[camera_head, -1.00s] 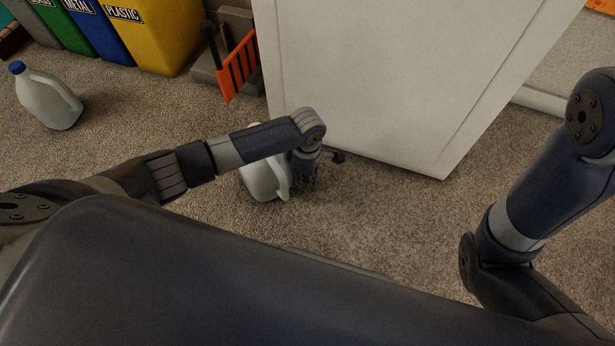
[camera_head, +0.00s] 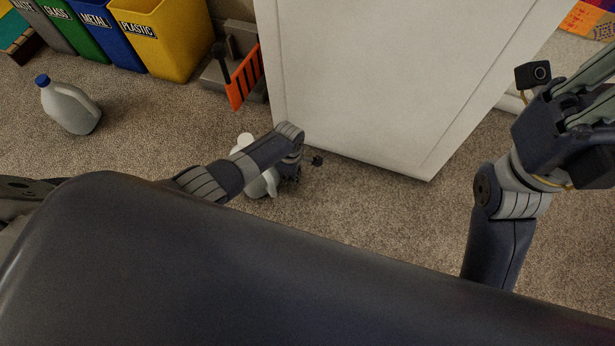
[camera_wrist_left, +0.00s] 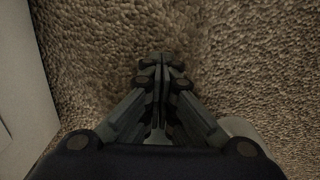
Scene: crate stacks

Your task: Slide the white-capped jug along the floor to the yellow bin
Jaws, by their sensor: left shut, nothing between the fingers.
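The white-capped jug (camera_head: 264,184) stands on the carpet in the head view, in front of the white cabinet and partly hidden behind my left forearm. Its white cap (camera_head: 245,140) shows above the arm. My left gripper (camera_head: 289,178) points down at the jug's right side, close beside it; I cannot tell if they touch. In the left wrist view the fingers (camera_wrist_left: 162,68) are shut and empty above the carpet, with a pale bit of the jug (camera_wrist_left: 240,128) at lower right. The yellow bin (camera_head: 178,50), labelled PLASTIC, stands at the back. My right gripper (camera_head: 594,92) is raised, its fingertips cut off by the frame.
A blue-capped jug (camera_head: 72,110) stands at left. An orange slotted piece (camera_head: 243,78) and a grey base stand between the yellow bin and the white cabinet (camera_head: 375,90). Blue (camera_head: 108,40) and green bins line the back. Carpet between the jug and bins is open.

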